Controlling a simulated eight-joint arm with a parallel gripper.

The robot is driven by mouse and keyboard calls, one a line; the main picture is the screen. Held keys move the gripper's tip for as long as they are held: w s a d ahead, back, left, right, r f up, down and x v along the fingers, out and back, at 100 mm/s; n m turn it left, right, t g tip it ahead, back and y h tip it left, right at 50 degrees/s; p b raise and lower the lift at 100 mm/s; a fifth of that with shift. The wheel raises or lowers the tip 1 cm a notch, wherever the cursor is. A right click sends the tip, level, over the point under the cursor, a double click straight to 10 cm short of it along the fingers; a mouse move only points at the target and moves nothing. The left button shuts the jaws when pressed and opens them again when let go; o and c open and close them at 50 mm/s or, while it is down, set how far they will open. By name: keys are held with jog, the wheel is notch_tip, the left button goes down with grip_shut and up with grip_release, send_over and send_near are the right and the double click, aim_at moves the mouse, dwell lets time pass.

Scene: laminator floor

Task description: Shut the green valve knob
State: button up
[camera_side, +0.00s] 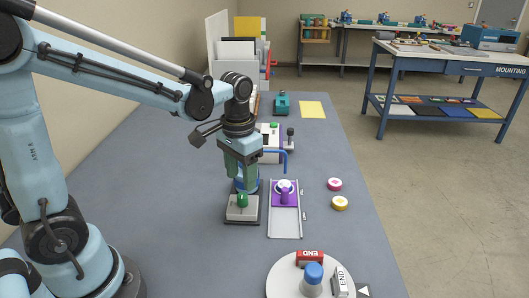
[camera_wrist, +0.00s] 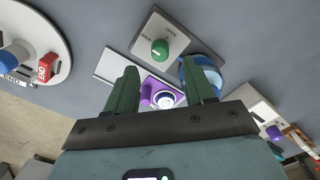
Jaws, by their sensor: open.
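The green valve knob (camera_side: 242,200) sits on a light box-shaped base (camera_side: 242,212) on the grey-blue table. In the wrist view the round knob (camera_wrist: 160,49) shows beyond my fingers, with labels on the base that include "OPEN". My gripper (camera_side: 240,178) is above the knob, pointing down. In the wrist view its two green fingers (camera_wrist: 163,88) stand apart with nothing held between them. I cannot tell from the side view whether the fingers touch the knob; in the wrist view they appear clear of it.
A blue round object (camera_side: 247,186) stands just behind the knob base. A purple slide in a pale tray (camera_side: 285,222) lies to the right. Pink (camera_side: 334,184) and yellow (camera_side: 339,203) rolls lie farther right. A white turntable (camera_side: 283,278) with red and white blocks stands in front.

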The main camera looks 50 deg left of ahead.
notch_tip(320, 180, up, 7)
dwell(0.4)
jog(key=shift+s+f, duration=0.1)
jog(key=t, duration=0.7)
send_near(242, 195)
jog(key=shift+w+d+r, duration=0.15)
jog(key=shift+d+r, duration=0.15)
jog(key=shift+r, duration=0.4)
jog(key=shift+w+d+r, duration=0.1)
jog(key=shift+d+r, duration=0.15)
jog(key=shift+r, duration=0.45)
